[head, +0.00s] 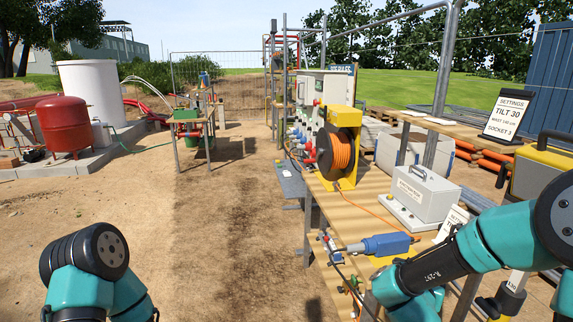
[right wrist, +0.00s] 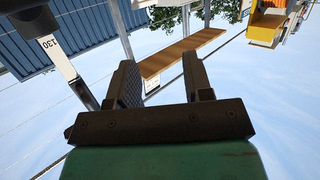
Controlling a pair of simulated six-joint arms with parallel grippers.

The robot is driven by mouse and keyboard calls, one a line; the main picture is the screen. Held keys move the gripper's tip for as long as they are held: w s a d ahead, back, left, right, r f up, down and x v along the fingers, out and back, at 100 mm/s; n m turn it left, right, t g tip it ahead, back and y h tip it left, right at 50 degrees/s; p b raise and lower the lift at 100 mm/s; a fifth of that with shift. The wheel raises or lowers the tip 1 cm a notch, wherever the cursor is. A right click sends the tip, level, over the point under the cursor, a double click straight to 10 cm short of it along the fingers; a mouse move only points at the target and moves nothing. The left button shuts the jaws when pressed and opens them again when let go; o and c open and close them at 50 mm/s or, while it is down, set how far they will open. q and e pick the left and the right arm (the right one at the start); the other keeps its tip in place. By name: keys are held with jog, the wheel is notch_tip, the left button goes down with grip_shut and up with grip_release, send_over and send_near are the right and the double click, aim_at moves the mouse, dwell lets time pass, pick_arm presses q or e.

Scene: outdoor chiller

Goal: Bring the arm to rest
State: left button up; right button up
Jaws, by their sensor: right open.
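My right arm (head: 440,265), teal and black, comes in from the right in the head view and bends over the front of the wooden bench. Its gripper cannot be made out in the head view. In the right wrist view my right gripper (right wrist: 158,62) is open, with two dark fingers well apart and nothing between them. Beyond the fingers are a wooden board and sky, seen tilted. My left arm (head: 90,265) shows only as a teal and black joint at the lower left of the head view. Its gripper is out of the frame.
The bench (head: 350,215) carries an orange cable reel (head: 338,150), a grey box (head: 425,192) and a blue connector (head: 386,244). A settings sign (head: 508,117) stands on the right shelf. A post marked 130 (right wrist: 62,58) is near the right gripper. Bare ground (head: 215,240) lies between the arms.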

jog(key=s+a+f+n+g+y, duration=0.2)
jog(key=s+a+f+y, duration=0.15)
jog(key=f, duration=0.55)
jog(key=s+a+f+n+g+y, duration=0.15)
jog(key=a+f+y, duration=0.25)
jog(key=f, duration=0.5)
jog(key=s+a+f+n+g+y, duration=0.1)
jog(key=s+a+f+g+y, duration=0.25)
jog(key=f, duration=0.55)
jog(key=s+a+f+n+g+y, duration=0.1)
jog(key=s+a+f+g+y, duration=0.1)
jog(key=s+a+f+g, duration=0.2)
jog(key=s+f, duration=0.3)
jog(key=s, duration=0.2)
jog(key=shift+s+f, duration=0.2)
jog(key=shift+s, duration=0.2)
